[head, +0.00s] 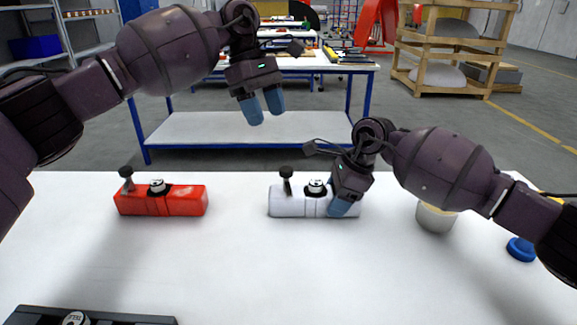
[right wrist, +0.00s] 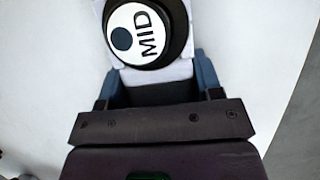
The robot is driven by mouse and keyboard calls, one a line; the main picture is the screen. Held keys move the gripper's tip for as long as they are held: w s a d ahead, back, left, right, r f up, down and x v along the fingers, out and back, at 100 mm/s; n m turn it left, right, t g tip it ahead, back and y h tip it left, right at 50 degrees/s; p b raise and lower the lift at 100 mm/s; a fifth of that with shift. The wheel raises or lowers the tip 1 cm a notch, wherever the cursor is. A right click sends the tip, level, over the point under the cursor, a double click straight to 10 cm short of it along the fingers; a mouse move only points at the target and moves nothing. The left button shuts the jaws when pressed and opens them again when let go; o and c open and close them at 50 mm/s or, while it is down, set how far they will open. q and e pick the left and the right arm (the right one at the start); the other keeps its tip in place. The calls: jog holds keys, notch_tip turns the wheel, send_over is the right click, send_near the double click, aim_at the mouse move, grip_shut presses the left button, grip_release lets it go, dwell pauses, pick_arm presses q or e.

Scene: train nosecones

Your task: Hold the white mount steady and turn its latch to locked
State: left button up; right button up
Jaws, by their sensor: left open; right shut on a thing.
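The white mount (head: 300,206) lies on the white table, right of centre. A black latch knob (head: 286,174) stands up at its left part, and a round white-topped dial (head: 316,186) sits beside it. In the right wrist view the dial (right wrist: 143,33) reads "MID" with a dark dot. My right gripper (head: 341,206) is shut on the right end of the mount; its blue fingers (right wrist: 155,85) sit on either side of the white body. My left gripper (head: 263,116) is open and empty, in the air above and behind the mount, its fingers pointing down.
A red mount (head: 160,202) with a similar knob and dial lies to the left. A dark tray (head: 95,316) is at the front left. A pale cup (head: 436,216) and a blue round piece (head: 521,249) are at the right. The table's front middle is clear.

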aim_at(285, 168)
pick_arm(q)
jog(key=x, duration=1.1)
jog(key=shift+s+f, duration=0.1)
jog(key=shift+f, duration=0.15)
jog(key=c, duration=0.9)
